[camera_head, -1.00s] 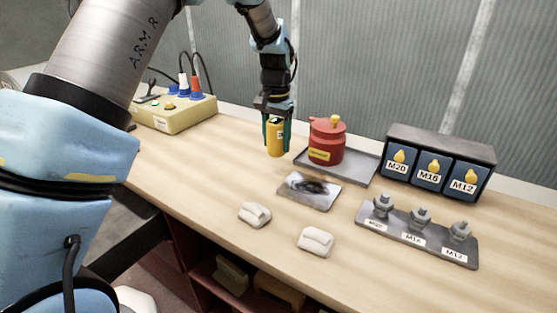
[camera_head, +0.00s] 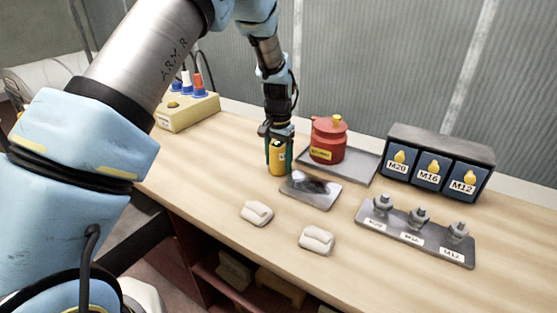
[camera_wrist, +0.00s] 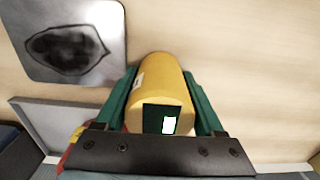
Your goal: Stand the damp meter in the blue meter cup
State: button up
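The damp meter (camera_head: 278,158) is a yellow cylinder with a dark end holding a small lit display. My gripper (camera_head: 279,152) has its green fingers on both sides of it and appears shut on it. The meter is upright over the bench, left of the grey plate with the dark patch; I cannot tell whether its base touches the bench. The wrist view also shows the meter (camera_wrist: 160,85) between the fingers (camera_wrist: 160,105). I cannot make out a blue meter cup in either view.
A red pot (camera_head: 328,140) stands on a grey tray (camera_head: 362,165) just right of my gripper. A dark-patched plate (camera_head: 310,190), two pale blocks (camera_head: 257,213) (camera_head: 317,240), a fitting rack (camera_head: 415,233) and labelled bins (camera_head: 430,170) lie rightward. A socket box (camera_head: 188,112) stands at left.

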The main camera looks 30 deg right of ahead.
jog(key=o, duration=0.4)
jog(key=shift+c, duration=0.2)
notch_tip(320, 180, up, 12)
jog(key=b, duration=0.3)
jog(key=shift+r+b, duration=0.2)
jog(key=shift+b, duration=0.15)
jog(key=a+f+n+t, duration=0.1)
jog(key=a+n, duration=0.7)
jog(key=a, duration=2.3)
jog(key=shift+s+a+f, duration=0.15)
jog(key=shift+s+f, duration=0.1)
jog(key=shift+s, duration=0.05)
jog(key=shift+o, duration=0.3)
jog(key=s+a+f+n, duration=0.2)
jog(key=s+a+n, duration=0.1)
jog(key=s+a, duration=0.4)
jog(key=shift+s+a+t, duration=0.25)
jog(key=shift+a+t, duration=0.05)
jog(key=shift+a, duration=0.8)
jog(key=shift+r, duration=0.1)
